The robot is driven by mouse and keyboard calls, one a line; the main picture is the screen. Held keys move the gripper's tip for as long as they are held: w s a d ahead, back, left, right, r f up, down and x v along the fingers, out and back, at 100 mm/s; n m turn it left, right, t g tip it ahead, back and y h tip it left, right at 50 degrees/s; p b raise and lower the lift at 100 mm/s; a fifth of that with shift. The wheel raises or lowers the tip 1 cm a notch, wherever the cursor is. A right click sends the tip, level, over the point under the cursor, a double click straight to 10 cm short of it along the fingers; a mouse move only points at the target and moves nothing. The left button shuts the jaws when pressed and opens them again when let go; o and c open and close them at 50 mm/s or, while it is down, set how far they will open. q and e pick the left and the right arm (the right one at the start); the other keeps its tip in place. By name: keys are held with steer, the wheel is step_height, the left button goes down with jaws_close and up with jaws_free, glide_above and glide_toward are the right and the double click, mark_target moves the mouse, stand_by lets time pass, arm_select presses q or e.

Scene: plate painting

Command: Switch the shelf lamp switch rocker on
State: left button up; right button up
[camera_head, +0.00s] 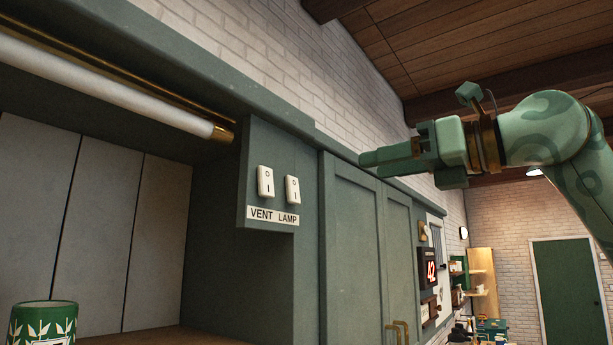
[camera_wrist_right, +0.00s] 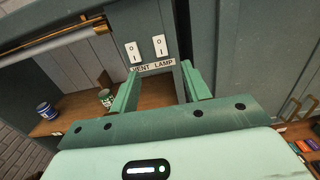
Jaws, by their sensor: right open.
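The lamp switch rocker (camera_head: 292,190) is the right one of two white rockers on a green panel (camera_head: 262,145), above the word LAMP on the label (camera_head: 273,215). It also shows in the right wrist view (camera_wrist_right: 159,46). The vent rocker (camera_head: 265,181) sits just left of it. My right gripper (camera_head: 366,162) is up and to the right of the rockers in the head view, apart from the panel. In the right wrist view its two fingers (camera_wrist_right: 159,76) stand apart and empty, pointing toward the panel below the lamp rocker. My left gripper is not in view.
A white tube (camera_head: 130,95) with a brass end runs under the shelf left of the panel. Green cabinet doors (camera_head: 365,240) stand right of it. A patterned green cup (camera_head: 42,322) stands on the shelf; a blue can (camera_wrist_right: 46,110) shows in the wrist view.

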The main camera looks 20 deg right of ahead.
mark_target(294, 182)
steer(key=p+x, duration=0.5)
steer(key=x, duration=0.8)
steer(key=shift+a+r, duration=0.1)
steer(key=shift+w+a+p, duration=0.3)
steer(key=shift+w, duration=0.15)
steer(key=shift+c, duration=0.4)
